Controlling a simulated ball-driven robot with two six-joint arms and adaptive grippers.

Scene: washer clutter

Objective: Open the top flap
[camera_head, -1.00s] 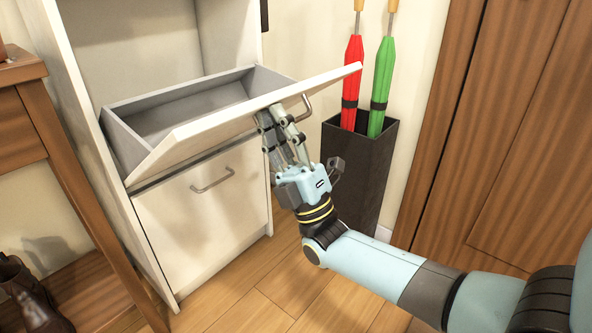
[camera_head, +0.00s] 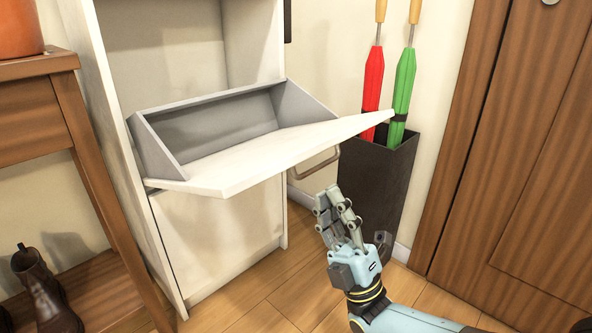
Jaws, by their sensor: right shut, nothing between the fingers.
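The top flap (camera_head: 255,160) of the white cabinet (camera_head: 205,245) is tilted far out, its panel sloping outward and close to level. The grey bin (camera_head: 215,128) behind it shows and looks empty. The flap's metal handle (camera_head: 318,168) hangs under its right part. My right gripper (camera_head: 330,198) is shut and empty, below and to the right of the handle and apart from it. My left gripper is not in view. The lower front of the cabinet is partly hidden by the flap.
A dark umbrella stand (camera_head: 375,185) with a red umbrella (camera_head: 373,80) and a green umbrella (camera_head: 403,85) is just behind my right gripper. A wooden table (camera_head: 45,120) stands left, with brown boots (camera_head: 45,290) below. A wooden door (camera_head: 510,150) is at right. Floor in front is clear.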

